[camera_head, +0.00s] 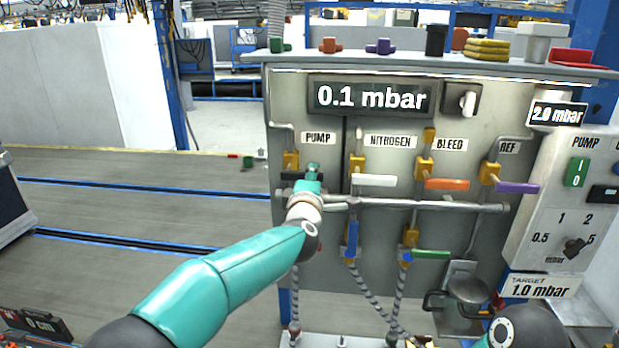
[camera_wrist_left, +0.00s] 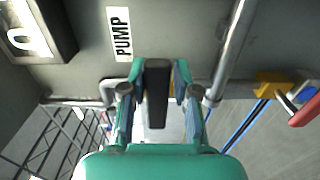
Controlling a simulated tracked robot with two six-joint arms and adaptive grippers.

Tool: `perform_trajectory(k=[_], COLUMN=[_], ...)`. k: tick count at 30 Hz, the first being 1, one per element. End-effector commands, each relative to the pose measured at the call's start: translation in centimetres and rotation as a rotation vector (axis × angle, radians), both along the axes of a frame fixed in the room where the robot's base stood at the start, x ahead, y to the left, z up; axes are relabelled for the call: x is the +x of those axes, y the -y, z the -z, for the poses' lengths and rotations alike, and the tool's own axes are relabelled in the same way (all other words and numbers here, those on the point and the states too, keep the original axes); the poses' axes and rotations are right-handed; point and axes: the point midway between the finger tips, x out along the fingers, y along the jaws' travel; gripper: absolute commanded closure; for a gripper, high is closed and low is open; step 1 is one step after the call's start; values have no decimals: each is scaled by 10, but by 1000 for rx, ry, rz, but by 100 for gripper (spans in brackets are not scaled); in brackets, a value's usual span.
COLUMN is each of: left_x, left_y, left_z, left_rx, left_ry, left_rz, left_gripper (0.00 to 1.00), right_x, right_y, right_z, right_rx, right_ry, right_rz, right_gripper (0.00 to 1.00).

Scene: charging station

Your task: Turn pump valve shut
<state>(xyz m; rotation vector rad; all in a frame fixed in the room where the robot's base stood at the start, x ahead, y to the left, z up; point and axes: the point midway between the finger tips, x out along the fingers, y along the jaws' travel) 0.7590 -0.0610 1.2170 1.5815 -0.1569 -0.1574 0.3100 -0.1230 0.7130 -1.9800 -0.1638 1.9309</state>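The pump valve has a yellow body (camera_head: 291,160) under the PUMP label (camera_head: 318,138) at the panel's left. Its black handle (camera_head: 290,176) lies about level in the head view, partly hidden by my left gripper (camera_head: 313,173). In the left wrist view, the dark handle (camera_wrist_left: 157,95) stands between the two fingers of my left gripper (camera_wrist_left: 160,75). A narrow gap shows at the right finger; contact at the left finger is unclear. Part of my right arm shows at the lower right of the head view, but its gripper does not show clearly.
A display (camera_head: 372,96) reads 0.1 mbar; a target sign (camera_head: 541,287) reads 1.0 mbar. White (camera_head: 375,181), orange (camera_head: 447,184) and purple (camera_head: 518,188) handles sit to the right. A metal pipe (camera_head: 430,204) runs below them. Open floor (camera_head: 130,200) lies left of the panel.

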Motion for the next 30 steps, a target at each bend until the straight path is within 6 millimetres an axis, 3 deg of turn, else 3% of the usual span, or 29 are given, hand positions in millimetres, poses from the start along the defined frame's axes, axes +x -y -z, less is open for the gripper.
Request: perform_trajectory(k=[1, 3, 17, 23, 30], left_x=[-1, -1, -5, -25, -66], left_y=[3, 3, 0, -4, -12], left_z=[7, 6, 1, 0, 1], left_rx=[5, 4, -1, 0, 1], left_ry=[-10, -9, -2, -1, -3], left_rz=[7, 6, 1, 1, 3], left_gripper=[62, 50, 50, 50, 50], right_x=[0, 0, 0, 0, 0], right_y=[0, 0, 0, 0, 0], right_z=[0, 0, 0, 0, 0], right_rx=[0, 0, 0, 0, 0], right_ry=[0, 0, 0, 0, 0], right_rz=[0, 0, 0, 0, 0], right_gripper=[60, 60, 60, 60, 60])
